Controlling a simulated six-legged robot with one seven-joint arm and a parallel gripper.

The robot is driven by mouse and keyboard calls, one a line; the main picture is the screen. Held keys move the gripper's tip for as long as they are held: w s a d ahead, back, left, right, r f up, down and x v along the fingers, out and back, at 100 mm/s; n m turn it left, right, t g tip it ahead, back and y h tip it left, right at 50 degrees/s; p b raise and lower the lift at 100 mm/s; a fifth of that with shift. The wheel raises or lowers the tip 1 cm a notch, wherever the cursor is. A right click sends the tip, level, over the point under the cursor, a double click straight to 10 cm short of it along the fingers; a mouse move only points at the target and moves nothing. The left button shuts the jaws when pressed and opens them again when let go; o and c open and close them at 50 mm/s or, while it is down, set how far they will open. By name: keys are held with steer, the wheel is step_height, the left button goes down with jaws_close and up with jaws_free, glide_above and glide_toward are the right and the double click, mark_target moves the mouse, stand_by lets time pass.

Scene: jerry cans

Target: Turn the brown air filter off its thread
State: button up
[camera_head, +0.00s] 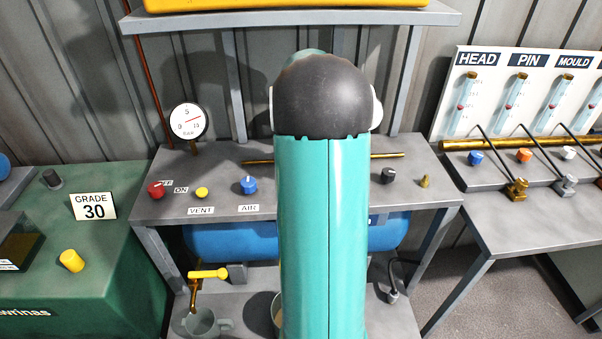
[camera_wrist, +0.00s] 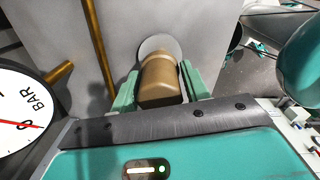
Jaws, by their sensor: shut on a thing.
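The brown air filter (camera_wrist: 160,80) shows in the wrist view as a short cylinder with a lighter band, in front of a pale round disc (camera_wrist: 158,43). My gripper (camera_wrist: 161,84) has one green finger on each side of the filter and is shut on it. The thread is hidden, so I cannot tell how far the filter is turned. In the head view my arm covers the filter and my gripper.
A pressure gauge (camera_head: 188,120) stands at the bench's back left and shows large in the wrist view (camera_wrist: 22,118). Red (camera_head: 156,190), yellow (camera_head: 202,193) and blue (camera_head: 248,185) knobs sit left of my arm. A brass pipe (camera_head: 258,162) runs along the bench. A blue tank (camera_head: 225,243) lies below.

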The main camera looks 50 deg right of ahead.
steer(key=shift+r, duration=1.45)
steer(key=shift+a, duration=0.1)
